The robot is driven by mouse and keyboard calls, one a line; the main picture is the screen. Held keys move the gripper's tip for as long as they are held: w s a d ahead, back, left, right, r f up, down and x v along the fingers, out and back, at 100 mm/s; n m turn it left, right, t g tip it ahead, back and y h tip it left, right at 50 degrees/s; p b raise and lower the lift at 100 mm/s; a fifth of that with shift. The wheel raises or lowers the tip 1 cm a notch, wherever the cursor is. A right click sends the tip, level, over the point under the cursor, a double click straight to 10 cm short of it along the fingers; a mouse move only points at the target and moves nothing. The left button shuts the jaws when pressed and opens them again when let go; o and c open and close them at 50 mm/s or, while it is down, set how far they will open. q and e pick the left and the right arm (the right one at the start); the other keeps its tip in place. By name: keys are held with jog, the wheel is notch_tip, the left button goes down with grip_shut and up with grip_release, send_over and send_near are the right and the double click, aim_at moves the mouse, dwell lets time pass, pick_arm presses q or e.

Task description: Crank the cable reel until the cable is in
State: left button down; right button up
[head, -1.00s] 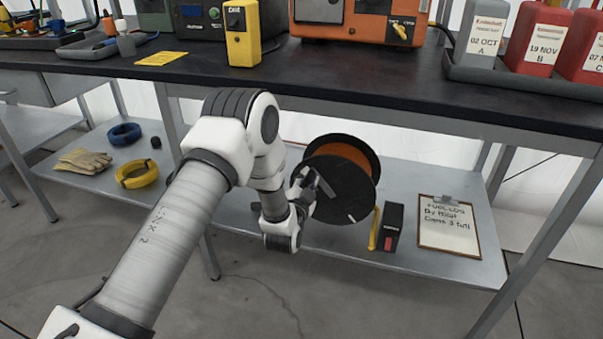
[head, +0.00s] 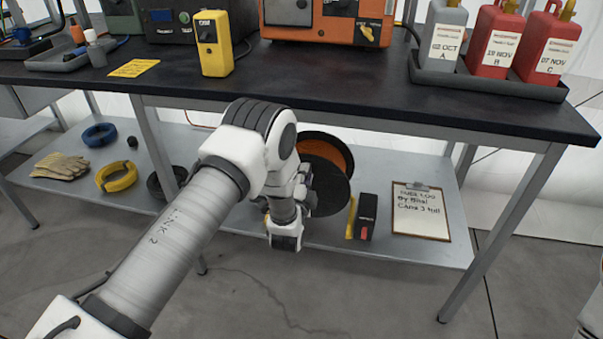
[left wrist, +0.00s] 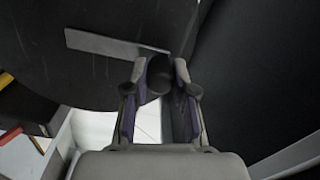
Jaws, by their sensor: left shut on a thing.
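The cable reel (head: 330,191) stands on the lower shelf, with black round flanges and orange cable (head: 322,152) wound between them. My left gripper (left wrist: 160,75) is shut on the dark crank knob (left wrist: 159,76), at the outer face of the flange. The grey crank arm (left wrist: 108,43) runs left from the knob across the flange in the left wrist view. In the head view my left wrist covers the crank and part of the near flange. I cannot see the cable's free end. My right gripper is not in view.
A small black box (head: 367,217), a yellow strip (head: 351,217) and a clipboard (head: 421,212) are right of the reel. Yellow (head: 117,178) and blue (head: 99,134) coils and gloves (head: 61,166) lie left. The bench top (head: 330,85) overhangs the shelf.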

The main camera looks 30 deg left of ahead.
pick_arm(q)
jog(key=shift+d, duration=0.2)
jog(key=c, duration=0.9)
grip_release()
jog(key=shift+c, duration=0.2)
jog(key=v, duration=1.2)
